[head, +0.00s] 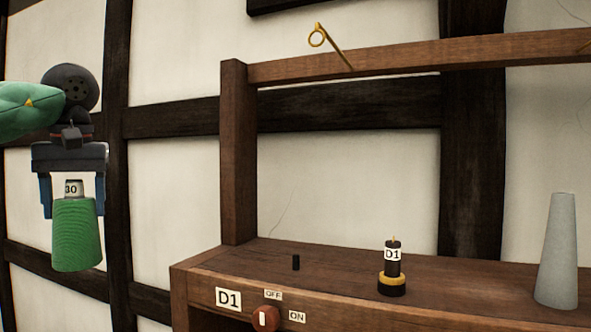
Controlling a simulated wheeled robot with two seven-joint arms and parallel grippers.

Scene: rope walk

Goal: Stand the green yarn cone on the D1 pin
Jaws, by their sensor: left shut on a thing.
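My left gripper (73,195) hangs at the left of the head view, pointing down. It is shut on the green yarn cone (77,238), holding it near its top, where a pale collar reads "30". The cone is upright in the air, left of the wooden bench and clear of it. The D1 pin (393,265) stands upright on the bench top, dark with a "D1" label and a yellow and black base. Nothing is on the pin. My right gripper is not in view.
A grey cone (560,250) stands right of the pin. A switch knob (265,317) is on the front.

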